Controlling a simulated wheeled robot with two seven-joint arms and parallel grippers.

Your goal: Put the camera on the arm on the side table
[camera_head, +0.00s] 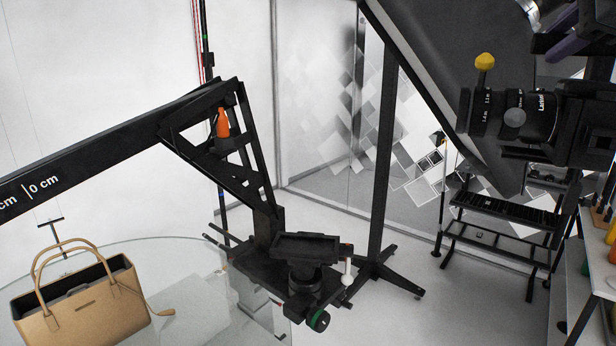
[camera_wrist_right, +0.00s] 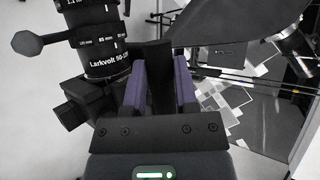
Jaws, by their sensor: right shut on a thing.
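The black camera (camera_head: 520,112) has a large lens and a yellow knob, and it is held up at the right of the head view. It also shows in the wrist view (camera_wrist_right: 100,50), left of my fingers. My right gripper (camera_head: 568,32) is shut on a dark part of it, between the purple fingers (camera_wrist_right: 160,85). The crane arm (camera_head: 90,150) ends in a bare mount plate (camera_head: 305,245), apart from the camera. The side table (camera_head: 577,280) is only partly visible at the right edge. My left gripper is not in view.
A tan handbag (camera_head: 85,305) stands on a round glass turntable (camera_head: 190,300) at lower left. A black stand (camera_head: 380,180) rises behind the mount plate. A black rack (camera_head: 505,215) stands below the camera. Several bottles (camera_head: 611,230) crowd the side table's visible part.

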